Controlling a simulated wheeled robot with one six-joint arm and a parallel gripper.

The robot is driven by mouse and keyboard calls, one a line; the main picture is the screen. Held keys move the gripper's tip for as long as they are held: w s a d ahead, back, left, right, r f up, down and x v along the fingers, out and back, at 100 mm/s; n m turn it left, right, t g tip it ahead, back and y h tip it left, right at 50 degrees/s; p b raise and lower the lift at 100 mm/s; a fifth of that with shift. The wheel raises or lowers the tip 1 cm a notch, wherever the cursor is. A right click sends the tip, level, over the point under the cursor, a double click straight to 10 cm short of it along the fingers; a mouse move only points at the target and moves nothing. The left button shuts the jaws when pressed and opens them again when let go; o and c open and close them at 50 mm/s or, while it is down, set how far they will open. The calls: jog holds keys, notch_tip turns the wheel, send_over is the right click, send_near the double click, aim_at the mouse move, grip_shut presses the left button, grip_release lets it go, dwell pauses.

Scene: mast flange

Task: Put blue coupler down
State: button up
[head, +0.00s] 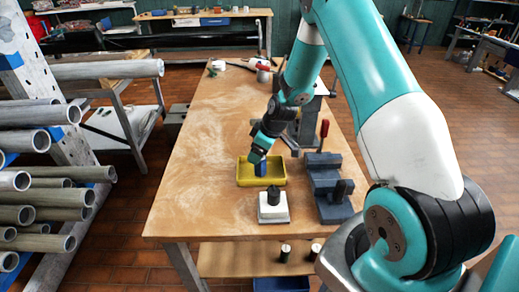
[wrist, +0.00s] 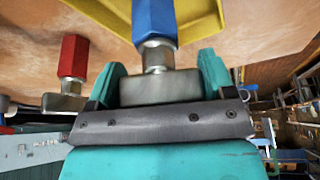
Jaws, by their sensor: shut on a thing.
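The blue coupler is a blue hexagonal body on a grey metal neck and block. In the wrist view the blue coupler (wrist: 154,22) stands out between my teal fingers, its grey block held between them. My gripper (wrist: 160,72) is shut on that block. In the head view my gripper (head: 258,154) is over the back part of a yellow tray (head: 245,183), and the blue coupler (head: 261,169) points down at the tray. The tray's edge (wrist: 190,10) also shows in the wrist view. I cannot tell whether the coupler touches the tray floor.
A red coupler (wrist: 73,56) is at the left in the wrist view. A white block with a black peg (head: 273,210) stands in front of the tray. A dark blue fixture (head: 325,180) is to the right. The wooden table's left side (head: 195,170) is clear. Pipes (head: 50,197) lie on a rack at left.

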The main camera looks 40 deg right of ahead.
jog(key=o, duration=1.5)
jog(key=b+v, duration=0.2)
jog(key=v, duration=1)
jog(key=s+a+r+g+y, duration=0.1)
jog(key=s+a+r, duration=0.35)
jog(key=a, duration=0.45)
jog(key=s+a+r+g, duration=0.1)
jog(key=s+a+r, duration=0.35)
jog(key=a, duration=0.45)
jog(key=shift+g+y, duration=0.3)
jog(key=shift+g, duration=0.6)
jog(key=s+a+r, duration=0.1)
jog(key=s+a, duration=0.2)
jog(key=s, duration=0.2)
jog(key=s+a+r, duration=0.1)
jog(key=s+a, duration=0.1)
jog(key=s, duration=0.4)
jog(key=s+a+r, duration=0.2)
jog(key=s+a, duration=0.1)
jog(key=s, duration=0.2)
jog(key=shift+s+a+r, duration=0.1)
jog(key=shift+s+a, duration=0.05)
jog(key=shift+a, duration=0.2)
